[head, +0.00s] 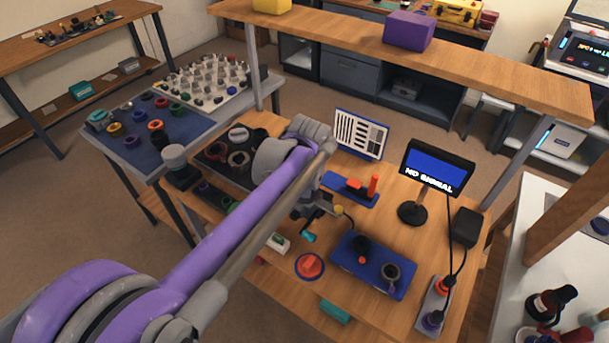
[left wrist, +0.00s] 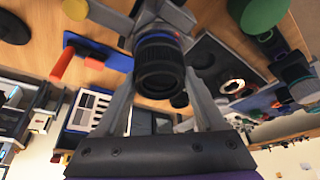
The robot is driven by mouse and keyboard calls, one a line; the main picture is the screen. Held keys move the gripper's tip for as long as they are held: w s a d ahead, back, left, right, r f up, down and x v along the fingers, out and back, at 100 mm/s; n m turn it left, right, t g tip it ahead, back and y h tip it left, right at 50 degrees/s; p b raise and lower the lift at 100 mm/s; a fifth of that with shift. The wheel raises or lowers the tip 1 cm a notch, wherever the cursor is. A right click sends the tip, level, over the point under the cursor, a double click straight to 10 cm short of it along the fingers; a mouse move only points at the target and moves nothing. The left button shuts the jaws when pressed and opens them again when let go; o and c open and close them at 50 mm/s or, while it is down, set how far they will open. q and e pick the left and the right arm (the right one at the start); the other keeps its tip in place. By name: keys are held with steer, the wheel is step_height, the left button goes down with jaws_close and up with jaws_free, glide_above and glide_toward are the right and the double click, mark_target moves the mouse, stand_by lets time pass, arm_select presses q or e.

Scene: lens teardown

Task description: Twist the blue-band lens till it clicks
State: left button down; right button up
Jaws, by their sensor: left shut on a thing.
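The blue-band lens (left wrist: 160,68) shows in the left wrist view as a dark ribbed barrel with a thin blue ring near its far end. My left gripper (left wrist: 158,52) is shut on it, with one grey finger on each side of the barrel. Beyond the blue ring the lens meets a grey part, and I cannot tell how it is seated there. In the head view my left gripper (head: 312,205) is over the middle of the wooden workbench (head: 385,212), and my purple arm hides most of the lens. My right gripper is in neither view.
A blue tray (head: 345,262) with dark parts, a red-topped round pad (head: 309,266) and a blue holder with red pieces (head: 350,190) are close by. A monitor (head: 436,167) and test chart (head: 361,134) stand behind. A side table with lens parts (head: 140,165) is at left.

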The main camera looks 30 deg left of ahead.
arm_select(q)
steer(key=shift+m+h, duration=0.3)
steer(key=shift+m, duration=0.6)
steer(key=shift+t, duration=0.3)
steer(key=shift+m+h, duration=0.4)
steer(key=shift+m, duration=0.9)
steer(key=shift+m+h, duration=0.5)
steer(key=shift+m, duration=0.8)
steer(key=shift+m+h, duration=0.3)
steer(key=shift+m, duration=0.3)
jaws_free()
